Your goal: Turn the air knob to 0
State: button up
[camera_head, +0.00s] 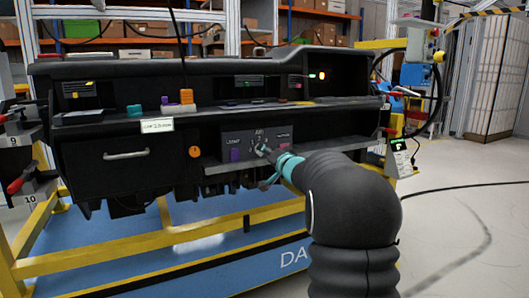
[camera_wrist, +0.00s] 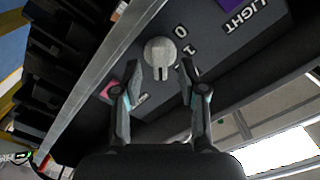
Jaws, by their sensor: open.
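The air knob (camera_wrist: 160,54) is a round grey knob on the dark control panel (camera_wrist: 205,62), with a raised grip and a dark line on it. The numbers 0 and 1 show beside it in the wrist view. In the head view the panel (camera_head: 243,134) sits low in the dashboard, and the air knob is mostly hidden by my gripper (camera_head: 268,153). In the wrist view my gripper (camera_wrist: 155,84) is open and empty. Its two fingers stand apart, one to each side below the knob. I cannot tell whether either finger touches it.
A purple switch (camera_head: 235,155) labelled LIGHT is left of the knob. A pink-purple one (camera_head: 284,145) is on the right. An orange round knob (camera_head: 194,152) and a drawer handle (camera_head: 126,155) are farther left. The dashboard (camera_head: 95,175) rests on a yellow frame (camera_head: 190,234).

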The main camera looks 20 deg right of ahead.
jog(key=shift+w, duration=1.15)
grip_shut()
jog(key=shift+a+r+n+b, duration=0.1)
jog(key=shift+n+b, duration=1.75)
jog(key=shift+n, duration=4.85)
jog(key=shift+a+n+b, duration=0.1)
jog(key=shift+n+b, duration=1.7)
jog(key=shift+n, duration=4.9)
jog(key=shift+r, duration=0.1)
